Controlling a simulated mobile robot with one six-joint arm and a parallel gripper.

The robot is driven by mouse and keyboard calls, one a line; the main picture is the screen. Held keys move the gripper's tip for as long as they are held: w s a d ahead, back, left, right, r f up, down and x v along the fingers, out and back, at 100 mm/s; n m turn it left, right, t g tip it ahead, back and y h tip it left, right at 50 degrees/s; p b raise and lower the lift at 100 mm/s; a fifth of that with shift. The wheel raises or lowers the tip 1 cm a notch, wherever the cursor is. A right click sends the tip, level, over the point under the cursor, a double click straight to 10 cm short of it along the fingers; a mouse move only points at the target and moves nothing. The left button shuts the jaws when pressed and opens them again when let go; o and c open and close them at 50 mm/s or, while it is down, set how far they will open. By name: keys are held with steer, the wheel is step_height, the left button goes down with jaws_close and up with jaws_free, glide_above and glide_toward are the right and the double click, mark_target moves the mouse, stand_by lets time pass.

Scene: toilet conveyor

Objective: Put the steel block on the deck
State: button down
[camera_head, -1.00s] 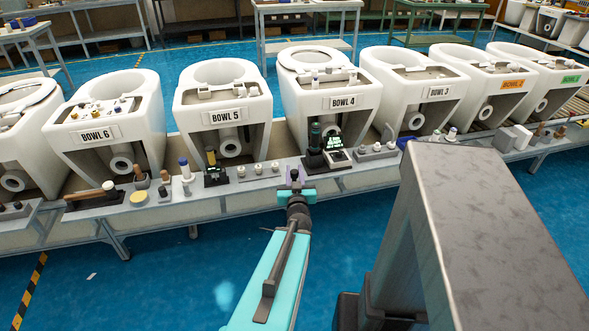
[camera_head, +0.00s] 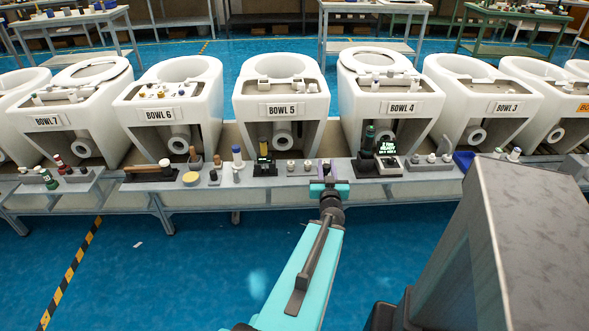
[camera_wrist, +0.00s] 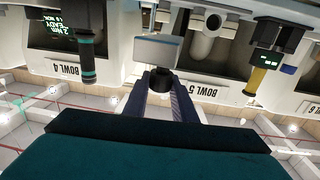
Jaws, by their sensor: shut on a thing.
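My gripper (camera_head: 330,170) is in front of the bench between Bowl 5 and Bowl 4, nearer Bowl 5. In the wrist view its two fingers (camera_wrist: 162,84) are closed around a dark knob. A grey steel block (camera_wrist: 157,50) shows just beyond the fingertips and appears joined to that knob. In the head view the block is hard to make out behind the gripper. The deck of Bowl 5 (camera_head: 290,94), a flat grey-brown strip behind its label, carries small fittings. Which deck is meant cannot be told.
A bench ledge (camera_head: 222,178) runs below the bowls. A dark green-topped tool (camera_head: 368,139) and a lit display (camera_head: 387,148) stand right of my gripper. A yellow-and-black tool (camera_head: 263,154) stands to its left. Blue floor lies open in front.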

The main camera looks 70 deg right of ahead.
steer(key=w+a+r+n+t+y, duration=0.25)
steer(key=w+a, duration=0.25)
steer(key=w, duration=0.6)
steer(key=w+a+r+n+t+y, duration=0.2)
steer(key=w+a+n+t+y, duration=0.15)
steer(key=w, duration=0.75)
steer(key=w+a+r+n+t+y, duration=0.2)
steer(key=w+a+t, duration=0.25)
steer(key=w, duration=0.65)
steer(key=w+a+r+n+t+y, duration=0.1)
steer(key=w+a+n+y, duration=0.2)
steer(key=w+a+y, duration=0.5)
steer(key=w+a+r+n+t+y, duration=0.1)
steer(key=w+a+n, duration=0.2)
steer(key=w+a, duration=0.65)
steer(key=w+a+n+g+y, duration=0.1)
steer(key=a+n+g+y, duration=0.3)
steer(key=a, duration=1.6)
steer(key=w+a+f+n+g+y, duration=0.1)
steer(key=a+n+g+y, duration=0.3)
steer(key=a, duration=1.7)
steer(key=n+y, duration=0.3)
steer(key=y, duration=0.3)
steer(key=shift+w+y, duration=0.4)
steer(key=shift+a, duration=0.15)
